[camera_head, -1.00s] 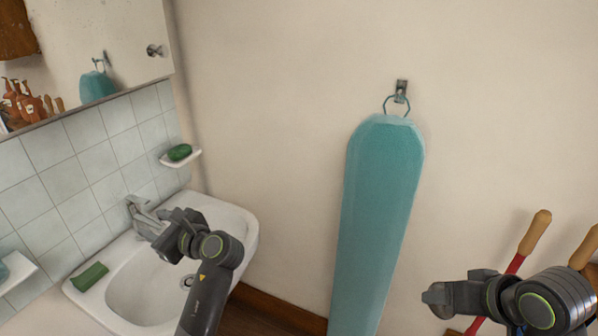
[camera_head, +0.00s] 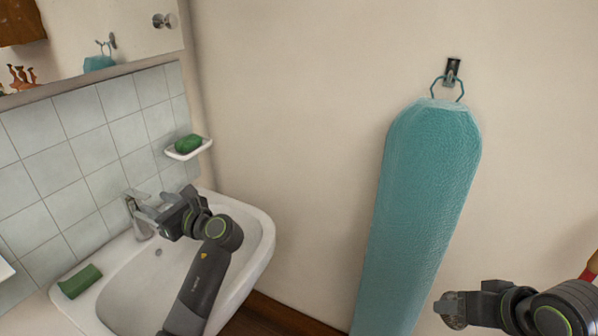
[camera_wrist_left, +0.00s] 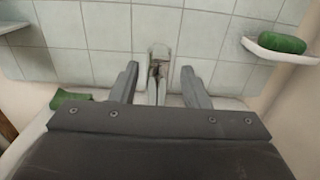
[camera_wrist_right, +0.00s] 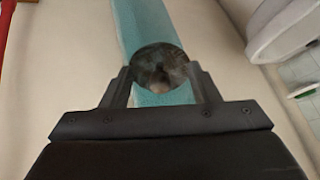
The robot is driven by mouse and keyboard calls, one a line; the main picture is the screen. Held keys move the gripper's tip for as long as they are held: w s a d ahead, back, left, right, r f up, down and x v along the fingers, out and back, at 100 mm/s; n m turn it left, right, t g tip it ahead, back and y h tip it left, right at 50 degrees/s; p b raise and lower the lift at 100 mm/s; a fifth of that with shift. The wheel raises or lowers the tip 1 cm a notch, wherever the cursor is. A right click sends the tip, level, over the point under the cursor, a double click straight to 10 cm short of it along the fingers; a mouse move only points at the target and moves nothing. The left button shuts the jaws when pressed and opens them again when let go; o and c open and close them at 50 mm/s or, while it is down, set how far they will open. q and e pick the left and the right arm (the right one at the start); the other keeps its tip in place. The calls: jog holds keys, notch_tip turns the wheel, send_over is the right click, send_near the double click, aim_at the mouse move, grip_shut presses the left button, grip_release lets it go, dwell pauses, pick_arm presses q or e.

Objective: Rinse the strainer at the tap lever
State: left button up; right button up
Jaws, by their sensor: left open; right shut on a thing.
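The metal tap (camera_head: 141,222) stands at the back of the white sink (camera_head: 255,240), against the tiles. My left gripper (camera_head: 150,208) is open at the tap. In the left wrist view its fingers (camera_wrist_left: 160,68) stand apart on either side of the tap (camera_wrist_left: 158,52) and its lever, with gaps showing. My right gripper (camera_head: 455,308) is away from the sink, low at the right. In the right wrist view its fingers (camera_wrist_right: 159,74) are shut on a round, dark mesh strainer (camera_wrist_right: 158,62). Little of the strainer shows in the head view.
A green sponge (camera_head: 80,281) lies on the sink's left rim. Green soap (camera_head: 188,143) sits on a small wall dish (camera_head: 201,149). A teal ironing board (camera_head: 425,190) hangs from a wall hook between my grippers. A cabinet (camera_head: 110,40) hangs above the tiles.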

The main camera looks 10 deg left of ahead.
aim_at(140, 194)
pick_arm(q)
jog(key=x, duration=0.7)
jog(key=shift+w+a+f+p, duration=0.15)
jog(key=shift+a+p, duration=0.1)
jog(key=shift+p, duration=0.05)
grip_shut()
